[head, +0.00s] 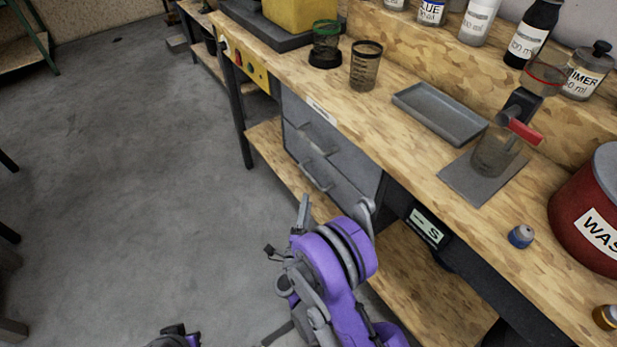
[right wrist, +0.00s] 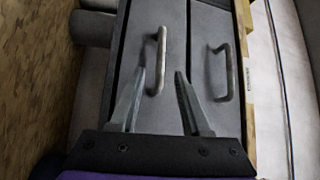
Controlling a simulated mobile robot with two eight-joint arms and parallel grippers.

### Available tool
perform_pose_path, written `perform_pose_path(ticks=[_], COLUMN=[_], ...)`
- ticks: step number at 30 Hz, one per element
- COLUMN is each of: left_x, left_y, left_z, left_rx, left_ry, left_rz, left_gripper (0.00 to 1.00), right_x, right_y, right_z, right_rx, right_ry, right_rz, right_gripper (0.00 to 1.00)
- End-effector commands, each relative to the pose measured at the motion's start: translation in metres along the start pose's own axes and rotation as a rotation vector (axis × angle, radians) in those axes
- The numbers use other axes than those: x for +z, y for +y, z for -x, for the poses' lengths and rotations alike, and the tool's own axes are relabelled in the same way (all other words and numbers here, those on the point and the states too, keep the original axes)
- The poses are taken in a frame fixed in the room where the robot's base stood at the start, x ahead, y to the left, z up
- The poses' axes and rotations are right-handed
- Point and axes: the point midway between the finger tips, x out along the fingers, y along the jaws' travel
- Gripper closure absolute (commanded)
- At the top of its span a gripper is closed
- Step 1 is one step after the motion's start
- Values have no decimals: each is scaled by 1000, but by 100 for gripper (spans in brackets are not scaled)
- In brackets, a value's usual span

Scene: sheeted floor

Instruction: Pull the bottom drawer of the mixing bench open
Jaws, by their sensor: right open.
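The mixing bench (head: 345,105) has a grey drawer unit under its top. Its bottom drawer (head: 345,190) looks shut and has a bar handle (head: 316,182). In the right wrist view, which is turned sideways, the bottom drawer's handle (right wrist: 160,55) is the left one. My right gripper (right wrist: 161,73) is open and empty, its fingers pointing at the bottom drawer front. The handle appears between and just beyond the fingertips; contact cannot be told. In the head view my right gripper (head: 303,210) is just in front of the drawers. My left gripper (head: 178,337) barely shows at the bottom edge.
The upper drawer's handle (right wrist: 225,72) is close beside. A wooden lower shelf (head: 272,150) runs below the drawers. Cups (head: 366,66), a grey tray (head: 440,112) and a red waste bin (head: 590,215) stand on the bench top. The floor (head: 130,180) to the left is clear.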

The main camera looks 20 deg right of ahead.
Motion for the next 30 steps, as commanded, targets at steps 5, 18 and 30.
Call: perform_pose_path(ticks=[5, 18, 30], left_x=[-4, -3, -3], left_y=[0, 0, 0], left_z=[13, 12, 12], left_rx=[0, 0, 0], left_ry=[4, 4, 4], left_rz=[0, 0, 0], left_gripper=[100, 100, 100], right_x=[-2, 0, 0], right_y=[-2, -1, -2], right_z=[-34, -89, -91], right_rx=[-2, -1, -1], right_ry=[2, -1, -2], right_rz=[3, 2, 2], right_gripper=[53, 53, 73])
